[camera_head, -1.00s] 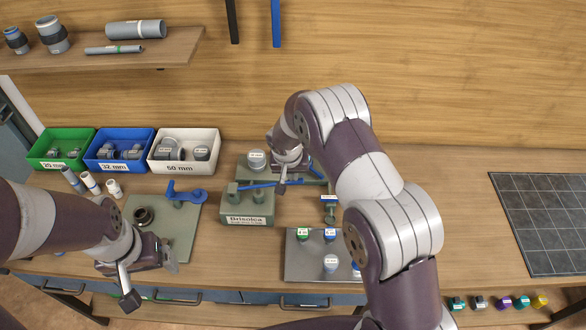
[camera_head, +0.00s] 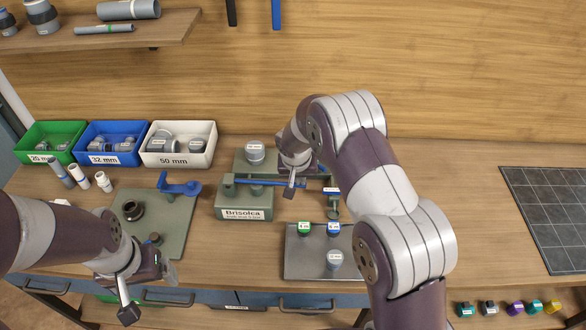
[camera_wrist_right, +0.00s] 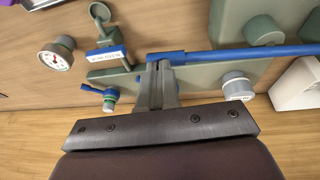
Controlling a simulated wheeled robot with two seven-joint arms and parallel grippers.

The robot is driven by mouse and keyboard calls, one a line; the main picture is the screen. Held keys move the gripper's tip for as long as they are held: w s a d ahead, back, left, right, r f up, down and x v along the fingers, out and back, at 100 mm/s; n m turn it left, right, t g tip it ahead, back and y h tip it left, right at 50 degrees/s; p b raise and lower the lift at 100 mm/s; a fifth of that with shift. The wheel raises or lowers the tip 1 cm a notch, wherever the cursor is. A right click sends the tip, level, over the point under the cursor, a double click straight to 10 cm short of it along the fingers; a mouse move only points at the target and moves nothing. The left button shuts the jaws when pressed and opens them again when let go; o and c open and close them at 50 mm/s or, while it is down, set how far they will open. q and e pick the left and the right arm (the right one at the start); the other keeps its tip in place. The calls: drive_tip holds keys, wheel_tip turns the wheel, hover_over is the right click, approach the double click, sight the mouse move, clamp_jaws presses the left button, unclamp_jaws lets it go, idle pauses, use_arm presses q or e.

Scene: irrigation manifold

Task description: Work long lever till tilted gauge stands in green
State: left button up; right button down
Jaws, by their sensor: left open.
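The long blue lever (camera_head: 270,182) runs across the top of the grey-green Brisolca block (camera_head: 243,212). It also shows in the right wrist view (camera_wrist_right: 240,54), level across the upper right. My right gripper (camera_head: 291,187) is at the lever's free end, and in the wrist view its fingertips (camera_wrist_right: 163,62) are closed together on it. A round white gauge (camera_wrist_right: 58,57) with a red-marked dial stands left of the fingers; its needle is too small to read. I cannot make out the gauge in the head view. My left gripper (camera_head: 150,282) is open and empty near the table's front edge.
A short blue handle with a green collar (camera_wrist_right: 110,97) and a blue-labelled post (camera_wrist_right: 106,54) are close left of my right fingers. A grey tray (camera_head: 300,265) with capped fittings is in front. Green, blue and white bins (camera_head: 178,160) stand at left.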

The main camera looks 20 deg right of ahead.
drive_tip(key=shift+s+d+f, duration=0.1)
drive_tip(key=shift+s+f, duration=0.1)
drive_tip(key=shift+f, duration=0.15)
drive_tip(key=r+p, duration=0.2)
drive_tip(key=r, duration=0.1)
drive_tip(key=shift+w+d+r+p, duration=0.15)
drive_tip(key=shift+w+r+p, duration=0.1)
drive_tip(key=shift+r+p, duration=0.15)
drive_tip(key=d+b+v, duration=0.1)
drive_tip(key=b+v, duration=0.2)
drive_tip(key=v, duration=0.7)
drive_tip(key=shift+s+d+r, duration=0.4)
drive_tip(key=shift+s+d, duration=0.1)
drive_tip(key=shift+d, duration=0.15)
drive_tip(key=shift+w+d+f, duration=0.1)
